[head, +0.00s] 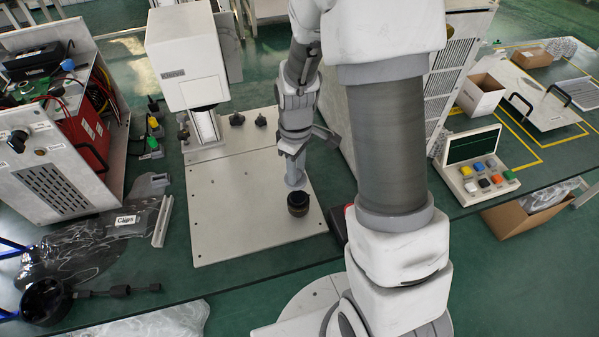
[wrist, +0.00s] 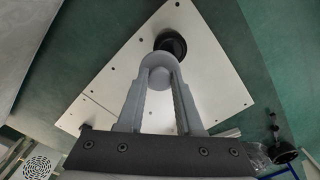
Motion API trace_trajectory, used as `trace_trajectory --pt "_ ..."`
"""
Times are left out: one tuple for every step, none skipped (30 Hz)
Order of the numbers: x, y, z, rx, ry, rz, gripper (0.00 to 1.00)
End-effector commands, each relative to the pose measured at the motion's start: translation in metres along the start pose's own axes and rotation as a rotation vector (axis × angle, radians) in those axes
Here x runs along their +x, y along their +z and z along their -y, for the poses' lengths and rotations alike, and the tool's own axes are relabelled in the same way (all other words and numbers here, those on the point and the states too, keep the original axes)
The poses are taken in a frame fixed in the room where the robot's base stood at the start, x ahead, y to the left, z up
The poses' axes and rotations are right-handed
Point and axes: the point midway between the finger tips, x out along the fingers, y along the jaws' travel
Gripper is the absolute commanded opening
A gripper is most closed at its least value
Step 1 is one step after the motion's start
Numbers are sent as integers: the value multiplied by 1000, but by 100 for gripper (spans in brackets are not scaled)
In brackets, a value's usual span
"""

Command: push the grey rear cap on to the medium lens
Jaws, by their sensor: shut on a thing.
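The medium lens (head: 299,204) is a short black cylinder standing upright on the pale plate in the head view. In the wrist view the lens (wrist: 171,41) shows as a black round, partly hidden behind the cap. My gripper (head: 294,163) points down above the plate. It is shut on the grey rear cap (head: 296,179), a light grey round piece. In the wrist view the cap (wrist: 160,67) sits between the fingertips of my gripper (wrist: 163,78). The cap appears just above and slightly behind the lens; whether they touch cannot be told.
The pale plate (head: 230,215) is bare around the lens. A white machine (head: 187,60) stands at its back. On the left lie a metal bar (head: 163,221) and a dark bag (head: 85,245). A button box (head: 478,165) stands at the right.

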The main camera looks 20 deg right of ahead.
Motion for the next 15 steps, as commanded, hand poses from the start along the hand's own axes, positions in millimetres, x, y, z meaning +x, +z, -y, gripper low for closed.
trace_trajectory --pt "-2 3 2 -85 0 0 0" --pt "-2 5 4 -140 0 0 0" --pt "-3 7 6 -209 -1 0 0" --pt "-3 8 7 -259 0 0 0" --pt "-4 10 8 -303 0 0 0" --pt "-4 11 9 -359 0 0 0" --pt "-4 12 10 -396 0 0 0" --pt "-4 13 11 -430 1 0 0" --pt "-4 14 12 -469 1 0 0" --pt "-4 15 13 -493 1 0 0" --pt "-4 16 13 -513 1 0 0" --pt "-4 16 14 -536 0 0 0" --pt "-4 17 14 -548 0 0 0" --pt "-4 17 14 -558 0 0 0" --pt "-4 17 14 -565 0 0 0"
